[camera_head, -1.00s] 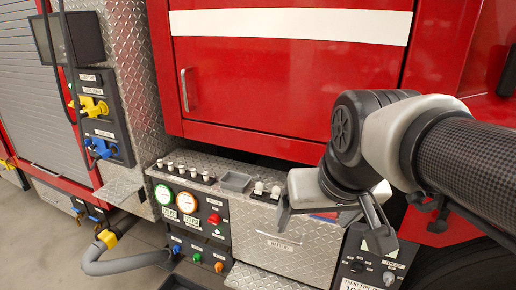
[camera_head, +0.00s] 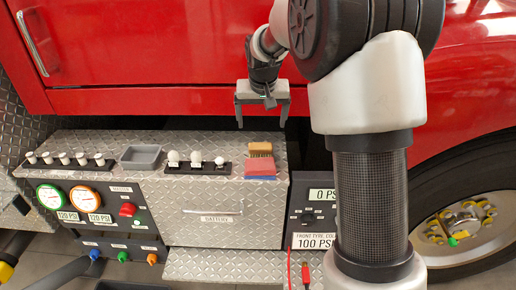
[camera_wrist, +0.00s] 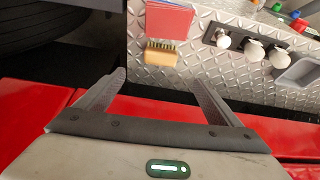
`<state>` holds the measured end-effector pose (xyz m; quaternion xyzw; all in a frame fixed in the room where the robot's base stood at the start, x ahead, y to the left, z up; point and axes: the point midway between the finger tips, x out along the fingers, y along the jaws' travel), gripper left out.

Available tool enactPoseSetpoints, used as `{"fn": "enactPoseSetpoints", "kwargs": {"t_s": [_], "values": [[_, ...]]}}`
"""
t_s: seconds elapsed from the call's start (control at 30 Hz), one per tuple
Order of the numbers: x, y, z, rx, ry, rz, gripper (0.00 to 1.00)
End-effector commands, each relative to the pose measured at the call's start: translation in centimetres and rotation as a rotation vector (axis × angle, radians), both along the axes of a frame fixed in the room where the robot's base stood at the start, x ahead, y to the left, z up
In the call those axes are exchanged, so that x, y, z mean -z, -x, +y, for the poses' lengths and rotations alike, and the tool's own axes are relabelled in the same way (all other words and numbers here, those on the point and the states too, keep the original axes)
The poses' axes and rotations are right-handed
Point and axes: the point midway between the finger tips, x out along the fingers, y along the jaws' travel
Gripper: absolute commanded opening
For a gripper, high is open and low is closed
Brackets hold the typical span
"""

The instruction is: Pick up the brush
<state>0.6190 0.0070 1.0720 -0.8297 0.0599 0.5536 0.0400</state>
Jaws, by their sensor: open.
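The brush (camera_head: 260,150) has a tan wooden body and lies on the diamond-plate bumper top (camera_head: 225,151), at its right end. It also shows in the wrist view (camera_wrist: 160,57), with its bristle edge toward the red and blue cloth-like item. My gripper (camera_head: 263,122) is open and empty. Its fingers point down, above and slightly behind the brush, in front of the red panel. In the wrist view my gripper (camera_wrist: 160,77) has its two fingers spread wide, with the brush beyond their tips, apart from them.
A red and blue flat stack (camera_head: 261,168) lies just in front of the brush. A rack of white bulbs (camera_head: 197,163) and a grey tray (camera_head: 141,157) stand to the left. The red body panel (camera_head: 180,100) rises behind the bumper. A tyre gauge box (camera_head: 312,210) is at right.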

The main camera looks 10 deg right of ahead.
Motion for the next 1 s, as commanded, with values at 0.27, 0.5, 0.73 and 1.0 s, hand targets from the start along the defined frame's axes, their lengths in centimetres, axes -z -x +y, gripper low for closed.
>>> {"fn": "enactPoseSetpoints", "kwargs": {"t_s": [0.27,0.5,0.73,1.0], "values": [[6.0,-2.3,-0.4,0.0,0.0,0.004,0.88],[8.8,-3.5,-0.5,-0.001,0.0,0.0,0.88],[10.7,-4.1,-0.6,-0.001,0.001,0.003,0.88],[13.8,-5.3,-0.7,0.0,0.0,0.001,0.88]]}}
